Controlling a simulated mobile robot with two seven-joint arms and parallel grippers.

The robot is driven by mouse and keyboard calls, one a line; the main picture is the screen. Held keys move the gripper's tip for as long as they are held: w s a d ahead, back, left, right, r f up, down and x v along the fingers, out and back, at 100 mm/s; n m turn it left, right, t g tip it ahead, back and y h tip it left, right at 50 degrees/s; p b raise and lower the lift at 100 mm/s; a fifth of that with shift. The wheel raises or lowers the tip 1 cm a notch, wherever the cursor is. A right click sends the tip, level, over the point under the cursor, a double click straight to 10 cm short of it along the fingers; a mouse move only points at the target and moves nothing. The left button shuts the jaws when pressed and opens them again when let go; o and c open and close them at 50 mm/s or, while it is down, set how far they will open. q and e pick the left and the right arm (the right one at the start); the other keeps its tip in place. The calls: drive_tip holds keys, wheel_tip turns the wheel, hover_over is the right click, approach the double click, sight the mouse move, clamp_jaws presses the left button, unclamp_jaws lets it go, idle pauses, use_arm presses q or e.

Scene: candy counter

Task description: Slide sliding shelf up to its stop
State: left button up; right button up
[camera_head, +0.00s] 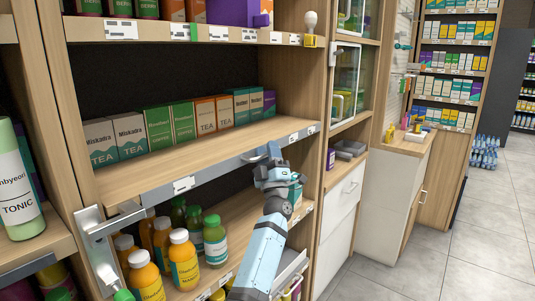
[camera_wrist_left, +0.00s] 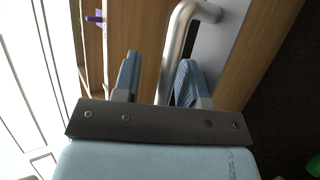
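The sliding shelf (camera_head: 165,168) is a wooden board with a grey front rail, carrying a row of tea boxes (camera_head: 158,128). A metal handle with a grey plate (camera_head: 98,250) stands out at its left front. My left gripper (camera_head: 268,160) is at the right part of the front rail. In the left wrist view, a bent metal handle bar (camera_wrist_left: 170,62) passes between its two blue fingers (camera_wrist_left: 157,82). The bar is close to the right finger, with a gap to the left finger, so the gripper looks open. My right gripper is in neither view.
Orange and green bottles (camera_head: 183,258) stand on the lower shelf. A fixed shelf (camera_head: 175,30) with boxes is above, with open space below it over the tea boxes. A tonic bottle (camera_head: 20,190) stands at the left. White drawers (camera_head: 343,195) are at the right.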

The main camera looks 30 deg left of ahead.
use_arm(q)
drive_tip(key=shift+f, duration=0.2)
drive_tip(key=shift+s+d+f, duration=0.15)
drive_tip(key=shift+f, duration=0.15)
drive_tip(key=b+v, duration=0.1)
drive_tip(key=v, duration=1.1)
drive_tip(key=shift+s+d+f, duration=0.25)
drive_tip(key=shift+r, duration=0.1)
